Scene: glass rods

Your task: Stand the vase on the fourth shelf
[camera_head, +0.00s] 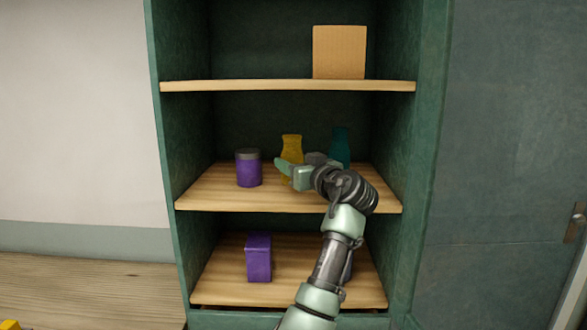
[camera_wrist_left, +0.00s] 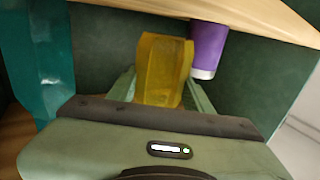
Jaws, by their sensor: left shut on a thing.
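A yellow vase (camera_head: 291,147) with a narrow neck is upright over the middle board of the green cabinet, and it also shows in the left wrist view (camera_wrist_left: 160,68). My left gripper (camera_head: 288,171) reaches in from the front and is shut on the yellow vase, with one finger on each side in the left wrist view (camera_wrist_left: 160,90). The gripper hides the vase's lower part in the head view. I cannot tell whether its base touches the board (camera_head: 215,195). My right gripper is in neither view.
A purple jar with a grey lid (camera_head: 248,170) stands left of the vase. A teal vase (camera_head: 340,146) stands behind my wrist at right. A cardboard box (camera_head: 339,52) is on the board above. A purple box (camera_head: 259,258) and a partly hidden dark thing are on the board below.

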